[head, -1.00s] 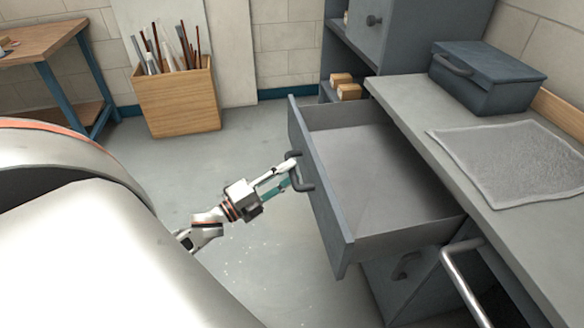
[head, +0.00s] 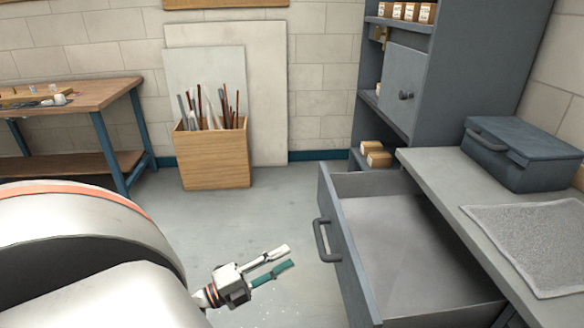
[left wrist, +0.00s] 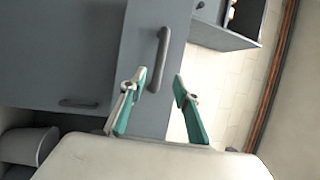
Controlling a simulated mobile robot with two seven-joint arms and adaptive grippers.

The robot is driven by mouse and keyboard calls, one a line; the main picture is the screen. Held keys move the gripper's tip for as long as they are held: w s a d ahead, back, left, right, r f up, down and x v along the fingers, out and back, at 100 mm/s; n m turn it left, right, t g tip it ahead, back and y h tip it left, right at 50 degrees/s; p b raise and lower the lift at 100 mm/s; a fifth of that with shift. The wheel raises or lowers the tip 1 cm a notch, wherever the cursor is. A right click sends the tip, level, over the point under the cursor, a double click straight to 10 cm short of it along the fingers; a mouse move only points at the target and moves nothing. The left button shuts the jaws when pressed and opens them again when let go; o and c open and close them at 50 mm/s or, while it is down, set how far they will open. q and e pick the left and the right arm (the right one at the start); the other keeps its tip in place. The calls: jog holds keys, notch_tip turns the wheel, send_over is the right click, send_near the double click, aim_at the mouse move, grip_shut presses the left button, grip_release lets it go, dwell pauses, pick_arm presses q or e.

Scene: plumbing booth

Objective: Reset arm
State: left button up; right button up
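My left gripper (head: 278,264) is open and empty in the head view, to the left of the pulled-out drawer (head: 349,255) and clear of its handle (head: 325,240). In the left wrist view, the two fingers of the left gripper (left wrist: 160,92) stand apart with nothing between them. The dark drawer handle (left wrist: 160,60) shows just beyond the left finger. The drawer stands open and looks empty. My right gripper is not in view.
A grey workbench (head: 436,163) holds a blue toolbox (head: 524,153) and a grey mat (head: 538,245). A tall grey cabinet (head: 440,60) stands behind. A wooden bin (head: 213,159) of rods stands by the wall, with a wooden table (head: 75,98) at left. The floor between is clear.

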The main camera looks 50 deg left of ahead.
pick_arm(q)
jog(key=s+d+f+n+g+y+p, duration=0.1)
jog(key=s+d+f+n+g+p, duration=0.1)
jog(key=d, duration=0.6)
jog(key=s+d+f+n+g+p, duration=0.2)
jog(key=s+d+f+n+g, duration=0.2)
jog(key=d+f+n, duration=0.2)
jog(key=s+d+f+n+g+y+p, duration=0.1)
jog(key=s+d+f+n+g, duration=0.2)
jog(key=d+n, duration=0.5)
jog(key=shift+s+d+f+y+p, duration=0.3)
jog(key=shift+s+d+f+p, duration=0.15)
jog(key=shift+d+f, duration=0.45)
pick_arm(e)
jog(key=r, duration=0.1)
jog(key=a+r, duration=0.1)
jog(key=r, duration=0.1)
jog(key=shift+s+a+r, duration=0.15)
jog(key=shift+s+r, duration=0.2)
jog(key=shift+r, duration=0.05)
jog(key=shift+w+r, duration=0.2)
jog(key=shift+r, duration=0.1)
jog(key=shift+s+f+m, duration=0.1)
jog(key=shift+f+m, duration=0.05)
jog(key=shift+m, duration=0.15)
